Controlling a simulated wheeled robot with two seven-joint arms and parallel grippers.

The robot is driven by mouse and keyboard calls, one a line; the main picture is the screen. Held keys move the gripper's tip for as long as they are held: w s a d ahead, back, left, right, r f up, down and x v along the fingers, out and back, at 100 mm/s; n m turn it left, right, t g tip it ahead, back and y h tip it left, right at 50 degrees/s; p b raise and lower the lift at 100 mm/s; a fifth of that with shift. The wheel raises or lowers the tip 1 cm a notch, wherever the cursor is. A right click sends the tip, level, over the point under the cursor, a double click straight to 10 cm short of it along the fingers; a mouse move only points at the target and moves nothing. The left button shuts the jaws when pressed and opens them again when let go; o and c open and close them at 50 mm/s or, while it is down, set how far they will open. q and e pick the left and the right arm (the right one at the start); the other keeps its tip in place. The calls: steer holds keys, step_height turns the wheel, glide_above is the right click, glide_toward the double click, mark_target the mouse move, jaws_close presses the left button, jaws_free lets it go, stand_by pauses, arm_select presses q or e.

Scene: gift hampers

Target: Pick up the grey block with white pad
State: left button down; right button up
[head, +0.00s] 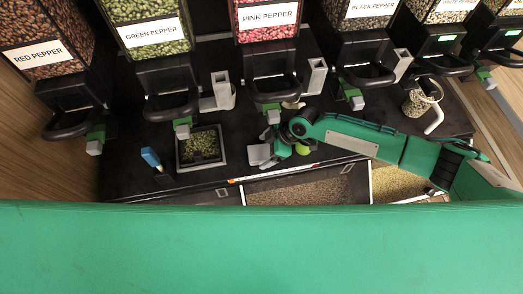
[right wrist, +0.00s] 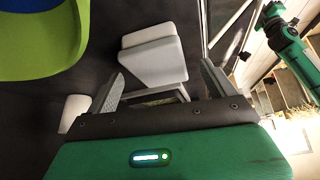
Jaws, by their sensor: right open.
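A pale block with a white, rounded pad (right wrist: 152,58) shows in the right wrist view, just beyond my fingertips and roughly centred between them. My right gripper (right wrist: 160,88) is open and empty, with one grey finger on each side and a gap to the block. In the head view my right arm reaches in from the right, and my right gripper (head: 282,148) is low over the black counter, partly hidden by its own wrist. A small grey block (head: 259,153) shows just left of it, close to the fingers. My left gripper is not in view.
Labelled pepper dispensers (head: 155,35) with black spouts line the back of the black counter (head: 215,125). A square tray of green pepper (head: 202,147) and a blue-topped item (head: 150,158) are left of my gripper. A lime-green object (right wrist: 40,35) is close by. Filled bins (head: 305,190) lie in front.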

steer(key=shift+a+f, duration=0.25)
steer(key=shift+f, duration=0.15)
steer(key=shift+c, duration=0.9)
steer(key=c, duration=1)
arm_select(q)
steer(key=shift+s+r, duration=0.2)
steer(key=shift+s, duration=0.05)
arm_select(e)
steer(key=shift+o, duration=0.2)
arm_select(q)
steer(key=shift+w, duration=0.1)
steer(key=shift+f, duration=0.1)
